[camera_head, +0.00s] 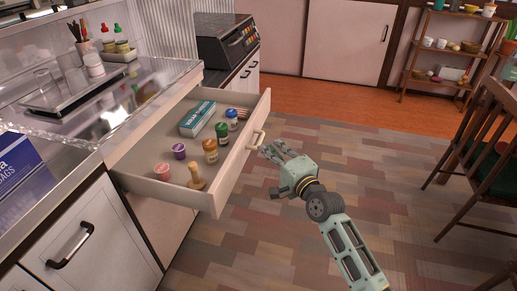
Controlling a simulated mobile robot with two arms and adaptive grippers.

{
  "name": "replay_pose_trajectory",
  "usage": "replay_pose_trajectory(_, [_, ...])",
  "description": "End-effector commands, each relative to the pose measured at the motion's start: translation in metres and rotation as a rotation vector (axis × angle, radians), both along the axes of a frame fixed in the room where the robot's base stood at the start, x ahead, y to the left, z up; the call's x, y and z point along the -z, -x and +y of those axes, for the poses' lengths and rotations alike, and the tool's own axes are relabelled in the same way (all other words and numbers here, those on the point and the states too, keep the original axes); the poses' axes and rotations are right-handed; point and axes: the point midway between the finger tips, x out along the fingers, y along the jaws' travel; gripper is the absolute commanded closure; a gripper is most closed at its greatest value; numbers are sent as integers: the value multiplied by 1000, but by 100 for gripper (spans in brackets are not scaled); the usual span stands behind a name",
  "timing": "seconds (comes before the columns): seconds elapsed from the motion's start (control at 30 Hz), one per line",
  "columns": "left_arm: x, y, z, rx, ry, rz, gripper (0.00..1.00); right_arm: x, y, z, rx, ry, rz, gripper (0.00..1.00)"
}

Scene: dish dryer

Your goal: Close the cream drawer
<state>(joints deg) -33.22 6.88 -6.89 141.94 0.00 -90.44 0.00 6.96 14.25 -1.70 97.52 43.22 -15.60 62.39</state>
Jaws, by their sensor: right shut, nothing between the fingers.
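The cream drawer (239,166) stands pulled out from under the counter in the left half of the head view. Its front panel faces right and carries a pale handle (256,139). Inside lie a teal box, several small jars and a wooden pestle-like piece. My right gripper (270,152) is shut and empty, with its fingertips close to the handle on the outer side of the front panel. I cannot tell whether they touch it. My left gripper does not show.
The steel counter (150,75) with a tray and bottles is above the drawer. A closed cabinet door with a dark handle (70,246) is at lower left. A dark appliance (226,40) stands behind. A wooden chair (478,150) is at right. Floor between is clear.

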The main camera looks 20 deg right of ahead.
Motion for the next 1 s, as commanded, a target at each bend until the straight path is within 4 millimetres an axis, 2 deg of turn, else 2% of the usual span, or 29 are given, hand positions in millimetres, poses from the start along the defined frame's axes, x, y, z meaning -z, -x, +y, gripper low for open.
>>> replay_pose_trajectory(0.03, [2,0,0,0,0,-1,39,0,-10,2,0,-1,-2,100])
replay_pose_trajectory(0.13, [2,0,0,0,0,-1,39,0,-17,18,-2,-6,0,100])
replay_pose_trajectory(0.3, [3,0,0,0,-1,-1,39,1,-26,31,-1,-2,1,100])
replay_pose_trajectory(1.0, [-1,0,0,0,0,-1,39,-1,-31,40,-1,-3,2,100])
